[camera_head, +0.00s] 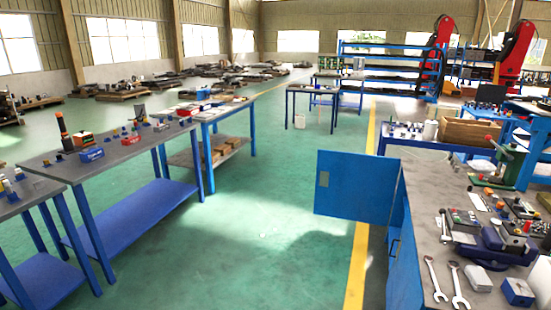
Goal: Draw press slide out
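A green machine (511,152) that looks like a bench press stands at the right, toward the far end of the grey-topped workbench (425,203). A bar with a reddish knob sticks out from its left side. I cannot make out a separate slide on it at this distance. A dark blue vise-like device (497,246) sits nearer on the same bench, with small parts around it. Neither of my grippers is in view.
Two wrenches (436,279) and a dark blue box (517,292) lie on the near bench top. A blue cabinet door (356,187) stands open into the aisle. Blue-legged tables (130,205) line the left. The green floor (262,225) between is clear.

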